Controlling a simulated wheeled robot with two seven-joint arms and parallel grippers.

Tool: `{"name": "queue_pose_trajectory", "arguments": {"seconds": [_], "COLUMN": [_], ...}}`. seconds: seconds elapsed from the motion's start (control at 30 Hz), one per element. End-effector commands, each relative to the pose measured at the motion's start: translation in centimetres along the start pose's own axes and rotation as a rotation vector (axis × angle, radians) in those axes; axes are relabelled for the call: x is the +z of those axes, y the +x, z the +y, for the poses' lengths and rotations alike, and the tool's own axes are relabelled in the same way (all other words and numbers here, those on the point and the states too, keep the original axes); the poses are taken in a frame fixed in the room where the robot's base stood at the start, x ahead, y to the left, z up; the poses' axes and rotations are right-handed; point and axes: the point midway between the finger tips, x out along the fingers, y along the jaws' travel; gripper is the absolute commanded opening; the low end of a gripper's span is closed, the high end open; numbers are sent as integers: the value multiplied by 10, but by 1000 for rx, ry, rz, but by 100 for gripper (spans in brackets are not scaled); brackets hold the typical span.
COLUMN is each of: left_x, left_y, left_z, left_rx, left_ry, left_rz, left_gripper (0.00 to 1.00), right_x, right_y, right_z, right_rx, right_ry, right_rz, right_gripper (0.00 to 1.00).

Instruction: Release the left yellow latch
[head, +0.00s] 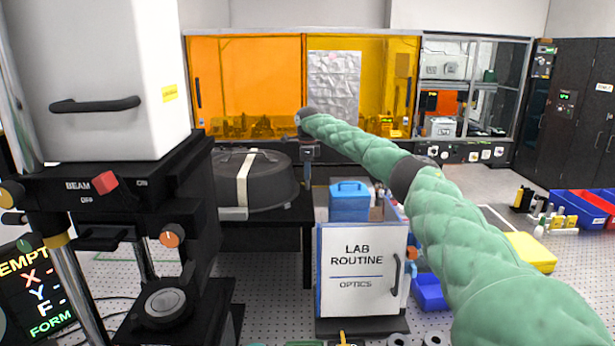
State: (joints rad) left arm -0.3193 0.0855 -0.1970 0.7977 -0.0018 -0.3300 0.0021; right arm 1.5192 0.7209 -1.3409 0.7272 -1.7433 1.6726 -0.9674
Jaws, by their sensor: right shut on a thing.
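My right arm, in a green sleeve, reaches from the lower right to the middle of the head view. My right gripper (308,170) points down at its far end, just right of a dark round case (262,190) with a pale strap (243,178). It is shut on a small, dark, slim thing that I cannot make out. Whether it touches the case is not clear. No part can be surely told as the left yellow latch. A yellow collar (58,239) sits on the instrument's left column, and a small yellow piece (342,338) shows at the bottom edge. My left gripper is out of view.
A black instrument with a white housing (105,75) and a red switch (105,183) fills the left. A white cabinet (360,300) labelled LAB ROUTINE carries a blue box (349,201). Orange and yellow panels (245,75) stand behind. Blue bins (578,208) are at right.

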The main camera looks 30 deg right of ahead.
Motion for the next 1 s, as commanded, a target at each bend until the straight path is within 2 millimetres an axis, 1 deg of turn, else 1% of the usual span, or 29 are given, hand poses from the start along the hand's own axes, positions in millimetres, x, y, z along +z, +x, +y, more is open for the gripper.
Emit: {"name": "queue_pose_trajectory", "arguments": {"seconds": [0.03, 0.3, 0.6, 0.8, 1.0], "left_x": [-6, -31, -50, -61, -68], "left_y": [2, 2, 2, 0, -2], "left_z": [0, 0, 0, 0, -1], "left_rx": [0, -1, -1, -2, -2], "left_ry": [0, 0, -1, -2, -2], "left_rz": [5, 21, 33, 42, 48], "left_gripper": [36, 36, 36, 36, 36], "right_x": [0, 0, 0, 0, 0], "right_y": [0, -1, -2, -3, -4], "right_z": [-1, -1, -1, -1, -1], "right_rx": [-3, -4, -4, -4, -4], "right_ry": [42, 298, 542, 653, 716], "right_rz": [-2, -3, -5, -5, -6], "right_gripper": [0, 0, 0, 1, 1]}}
